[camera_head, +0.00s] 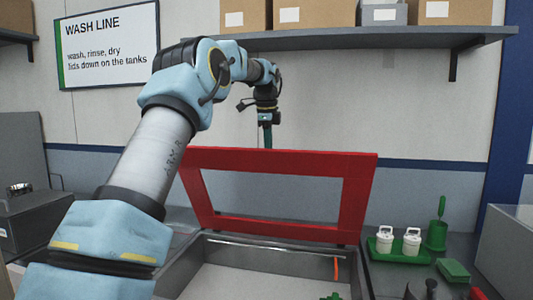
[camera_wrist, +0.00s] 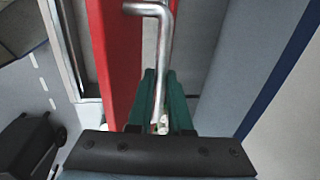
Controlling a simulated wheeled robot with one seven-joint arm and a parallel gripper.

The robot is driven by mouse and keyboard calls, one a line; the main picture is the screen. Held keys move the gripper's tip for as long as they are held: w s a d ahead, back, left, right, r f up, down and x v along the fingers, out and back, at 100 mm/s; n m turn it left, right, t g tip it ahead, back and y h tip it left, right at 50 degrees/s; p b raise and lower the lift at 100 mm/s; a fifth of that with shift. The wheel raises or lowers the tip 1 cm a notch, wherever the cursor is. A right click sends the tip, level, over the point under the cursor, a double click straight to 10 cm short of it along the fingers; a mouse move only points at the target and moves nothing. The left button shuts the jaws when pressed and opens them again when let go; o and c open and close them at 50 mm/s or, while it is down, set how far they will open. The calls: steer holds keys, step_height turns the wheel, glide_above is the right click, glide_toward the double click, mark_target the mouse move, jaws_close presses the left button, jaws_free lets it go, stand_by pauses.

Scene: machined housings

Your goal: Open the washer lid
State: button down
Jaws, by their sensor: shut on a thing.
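The washer lid (camera_head: 278,160) is a red frame with a window. In the head view it stands raised, steeply tilted, above the open metal tank (camera_head: 285,245). My gripper (camera_head: 267,143) is at the middle of the lid's top edge. In the wrist view the red lid frame (camera_wrist: 118,50) runs beside the teal fingers of my gripper (camera_wrist: 159,95). The fingers are shut on a bent metal handle (camera_wrist: 158,45) of the lid. In the head view the handle is hidden behind the lid.
A green tray (camera_head: 392,252) with two white containers stands right of the tank, beside a green brush holder (camera_head: 437,236) and a green block (camera_head: 453,270). A shelf (camera_head: 370,38) with boxes hangs on the wall above. A grey machine (camera_head: 508,250) stands at the right edge.

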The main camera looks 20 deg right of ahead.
steer(key=shift+w+d+f, duration=0.15)
steer(key=shift+w+d, duration=0.1)
steer(key=shift+w, duration=0.25)
steer(key=c, duration=1.1)
jaws_free()
steer(key=shift+w, duration=0.15)
steer(key=shift+o, duration=1.3)
steer(key=shift+s+a+r, duration=0.1)
steer(key=shift+s+r, duration=0.15)
steer(key=shift+r, duration=1.05)
steer(key=shift+s+a+r, duration=0.1)
steer(key=shift+s+r, duration=0.1)
steer(key=shift+r, duration=1.05)
steer(key=shift+s+a+r, duration=0.1)
steer(key=shift+s+r, duration=0.15)
steer(key=shift+r, duration=1.05)
